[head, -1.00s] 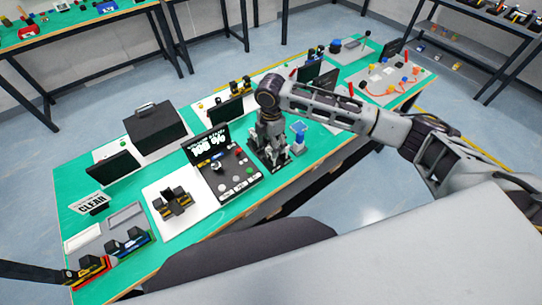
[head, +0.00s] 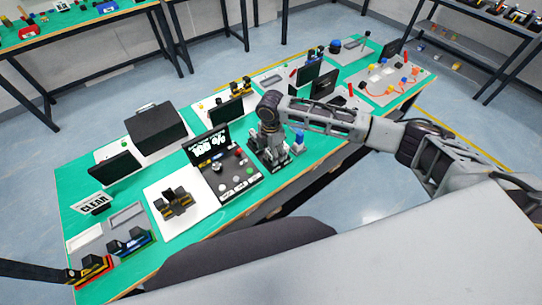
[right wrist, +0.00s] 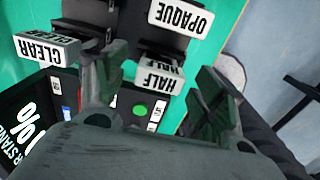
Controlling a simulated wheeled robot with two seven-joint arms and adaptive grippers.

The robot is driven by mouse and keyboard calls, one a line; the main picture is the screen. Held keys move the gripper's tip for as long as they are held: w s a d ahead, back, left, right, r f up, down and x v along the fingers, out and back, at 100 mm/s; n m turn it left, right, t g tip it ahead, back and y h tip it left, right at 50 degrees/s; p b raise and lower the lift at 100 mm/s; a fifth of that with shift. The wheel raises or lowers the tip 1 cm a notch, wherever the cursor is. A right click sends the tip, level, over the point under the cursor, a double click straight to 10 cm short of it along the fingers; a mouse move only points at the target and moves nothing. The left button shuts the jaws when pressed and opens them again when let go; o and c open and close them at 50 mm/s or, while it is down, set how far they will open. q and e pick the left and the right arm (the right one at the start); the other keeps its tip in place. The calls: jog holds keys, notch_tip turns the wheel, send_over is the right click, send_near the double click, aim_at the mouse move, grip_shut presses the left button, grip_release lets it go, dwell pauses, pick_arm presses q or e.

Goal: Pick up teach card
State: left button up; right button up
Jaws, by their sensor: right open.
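Teach cards show as white labelled blocks in the right wrist view, in a dark rack on the green table: a CLEAR card (right wrist: 47,49), HALF cards (right wrist: 156,72) and an OPAQUE card (right wrist: 182,15). I cannot tell which one is meant. My right gripper (right wrist: 160,88) is open, with its two fingers spread either side of the HALF cards and nothing visibly gripped. In the head view my right gripper (head: 269,148) points down over the rack, whose cards it mostly hides.
A black panel (head: 228,175) with a percent display and buttons sits left of the gripper. A CLEAR sign (head: 93,203) stands at the table's left end. Small screens (head: 226,112) line the back. A blue-topped item (head: 299,135) is close beside the gripper's right.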

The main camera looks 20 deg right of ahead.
jog(key=shift+f, duration=0.5)
jog(key=c, duration=1.1)
jog(key=shift+o, duration=0.2)
jog(key=shift+r, duration=0.15)
jog(key=shift+r+b, duration=0.55)
jog(key=shift+r, duration=4.35)
